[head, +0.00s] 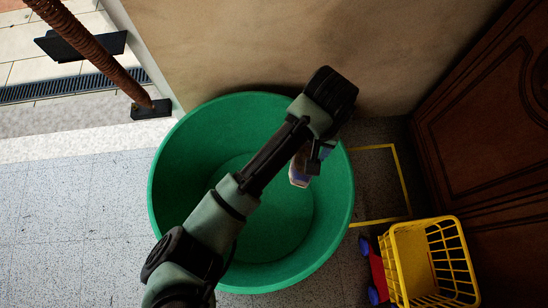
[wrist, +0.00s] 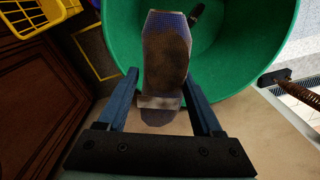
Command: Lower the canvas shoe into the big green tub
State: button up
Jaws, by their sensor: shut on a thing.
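The big green tub (head: 172,205) stands on the floor against the wall in the head view. It also fills the upper right of the wrist view (wrist: 255,45). The canvas shoe (wrist: 165,60) hangs in my gripper (wrist: 165,95), blue at the far end with a worn brown-grey surface. My gripper is shut on it, one finger on each side. In the head view my arm reaches over the tub, and the shoe (head: 299,174) shows partly below the gripper, over the tub's right part. The arm hides most of it. How high it is above the tub floor I cannot tell.
A yellow basket (head: 412,258) on a red and blue wheeled base stands right of the tub. A dark wooden door (head: 490,120) is at the right. A rusty post (head: 95,50) stands at upper left. The tiled floor (head: 70,220) at left is clear.

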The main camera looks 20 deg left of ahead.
jog(key=w+f+n+b, duration=0.1)
jog(key=w+f+b, duration=0.1)
jog(key=f+b, duration=1.65)
jog(key=w+f+b, duration=0.2)
jog(key=f+b, duration=1.5)
jog(key=f, duration=0.2)
jog(key=a+f+n+b, duration=0.2)
jog(key=f+b, duration=0.2)
jog(key=f, duration=0.7)
jog(key=s+a+f+n+b, duration=0.1)
jog(key=a+f+n+b, duration=0.2)
jog(key=f, duration=0.8)
jog(key=s+a+f+n+b, duration=0.1)
jog(key=a+f+n+b, duration=0.2)
jog(key=f+b, duration=0.3)
notch_tip(320, 180, down, 6)
jog(key=shift+s+a+r, duration=0.15)
jog(key=shift+s+r, duration=0.05)
jog(key=shift+s, duration=0.05)
notch_tip(320, 180, down, 8)
jog(key=b, duration=0.8)
jog(key=shift+f+b, duration=0.35)
jog(key=o, duration=1.5)
notch_tip(320, 180, up, 13)
jog(key=p, duration=1.1)
